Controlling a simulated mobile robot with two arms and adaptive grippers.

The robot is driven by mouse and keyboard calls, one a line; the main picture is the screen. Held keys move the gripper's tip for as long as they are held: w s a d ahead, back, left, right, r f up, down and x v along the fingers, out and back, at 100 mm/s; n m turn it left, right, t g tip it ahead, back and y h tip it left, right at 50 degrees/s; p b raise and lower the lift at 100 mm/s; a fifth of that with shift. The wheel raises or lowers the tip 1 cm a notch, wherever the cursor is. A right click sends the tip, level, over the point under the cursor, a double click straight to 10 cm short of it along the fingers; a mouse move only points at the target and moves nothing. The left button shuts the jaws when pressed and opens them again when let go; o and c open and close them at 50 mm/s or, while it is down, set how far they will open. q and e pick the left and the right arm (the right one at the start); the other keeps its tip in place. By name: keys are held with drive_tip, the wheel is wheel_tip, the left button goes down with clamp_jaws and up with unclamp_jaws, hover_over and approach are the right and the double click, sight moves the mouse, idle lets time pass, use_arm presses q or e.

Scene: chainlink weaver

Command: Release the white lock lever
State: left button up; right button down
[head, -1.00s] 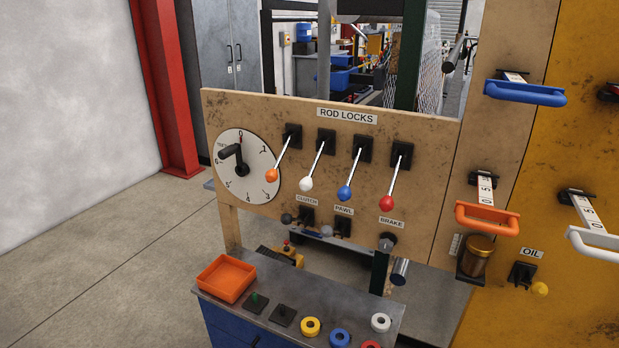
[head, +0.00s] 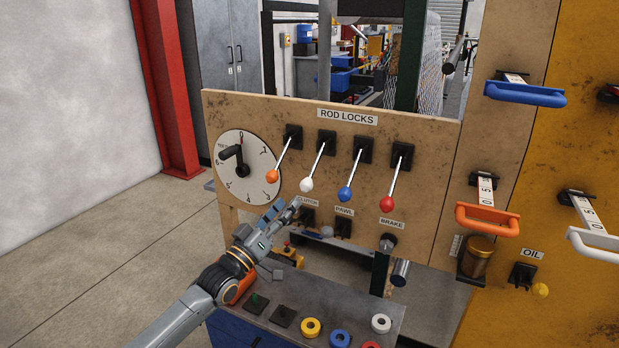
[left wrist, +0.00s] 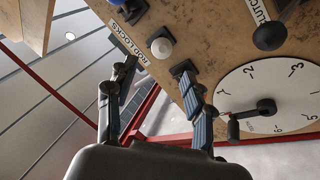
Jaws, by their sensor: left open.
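The white lock lever (head: 306,184) slopes down from its black mount on the wooden ROD LOCKS panel, second from the left, its white ball at the lower end. My left gripper (head: 284,209) is open and empty, below and a little left of that ball, apart from it in the head view. In the left wrist view a white ball (left wrist: 161,47) shows just beyond the open fingertips (left wrist: 155,69), with the panel seen turned over. My right gripper is not in view.
The orange lever (head: 272,176) hangs just left of the white one; the blue lever (head: 345,193) and red lever (head: 387,204) are to the right. A numbered dial (head: 231,187) is at far left. The dark clutch knob (left wrist: 270,36) shows close in the left wrist view.

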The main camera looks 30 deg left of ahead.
sight(306, 182)
use_arm(q)
drive_tip(key=p+x, duration=0.1)
drive_tip(key=x, duration=1)
clamp_jaws()
